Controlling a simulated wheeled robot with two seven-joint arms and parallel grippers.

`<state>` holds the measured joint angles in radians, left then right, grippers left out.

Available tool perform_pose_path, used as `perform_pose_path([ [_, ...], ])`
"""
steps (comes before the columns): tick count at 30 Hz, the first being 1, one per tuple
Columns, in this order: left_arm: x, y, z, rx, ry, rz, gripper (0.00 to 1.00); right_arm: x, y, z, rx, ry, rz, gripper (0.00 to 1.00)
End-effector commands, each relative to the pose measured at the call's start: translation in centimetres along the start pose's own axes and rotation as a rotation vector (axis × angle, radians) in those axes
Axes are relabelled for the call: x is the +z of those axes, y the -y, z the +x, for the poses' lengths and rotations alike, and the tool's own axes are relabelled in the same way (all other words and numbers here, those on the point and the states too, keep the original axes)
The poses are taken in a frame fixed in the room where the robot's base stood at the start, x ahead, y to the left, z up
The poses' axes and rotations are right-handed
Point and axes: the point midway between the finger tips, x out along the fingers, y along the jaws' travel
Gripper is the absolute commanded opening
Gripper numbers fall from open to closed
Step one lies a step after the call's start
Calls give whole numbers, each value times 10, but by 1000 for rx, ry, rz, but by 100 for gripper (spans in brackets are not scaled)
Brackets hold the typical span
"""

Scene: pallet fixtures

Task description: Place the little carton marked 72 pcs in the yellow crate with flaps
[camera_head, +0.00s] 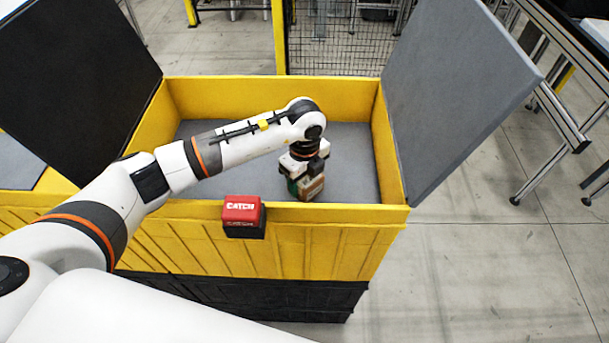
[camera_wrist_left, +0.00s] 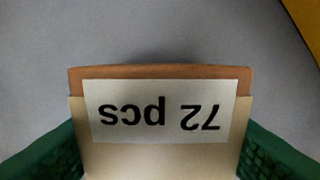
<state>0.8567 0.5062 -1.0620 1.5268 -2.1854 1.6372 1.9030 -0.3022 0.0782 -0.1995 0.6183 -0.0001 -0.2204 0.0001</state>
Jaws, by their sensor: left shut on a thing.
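The little carton (camera_head: 312,187) is brown, and in the left wrist view the carton (camera_wrist_left: 160,155) shows a pale label reading "72 pcs", upside down. My left gripper (camera_head: 304,180) is shut on it; its green fingers sit on both sides in the left wrist view. The yellow crate (camera_head: 270,247) with dark flaps raised at left and right stands in front of me. The gripper and carton are inside the crate's outline, over its grey floor (camera_head: 350,170). I cannot tell whether the carton touches the floor. My right gripper is not in view.
A red and black box marked "CATCH" (camera_head: 242,217) is at the crate's near rim. The raised right flap (camera_head: 455,90) and left flap (camera_head: 80,75) flank the opening. The crate floor around the carton looks clear. A metal-framed conveyor (camera_head: 560,110) stands at the right.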

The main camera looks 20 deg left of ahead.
Motion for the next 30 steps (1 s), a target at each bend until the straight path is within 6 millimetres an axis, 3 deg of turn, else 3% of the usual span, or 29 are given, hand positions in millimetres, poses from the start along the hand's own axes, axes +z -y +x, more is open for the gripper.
perform_pose_path([
  [10,0,-1,5,2,0,0,32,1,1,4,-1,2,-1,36],
  [11,0,-1,3,2,0,0,63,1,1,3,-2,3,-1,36],
  [14,0,0,3,1,0,0,79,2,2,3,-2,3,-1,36],
  [26,0,-1,-4,3,0,1,80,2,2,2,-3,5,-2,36],
  [30,0,-2,-26,7,-2,1,80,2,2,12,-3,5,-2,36],
])
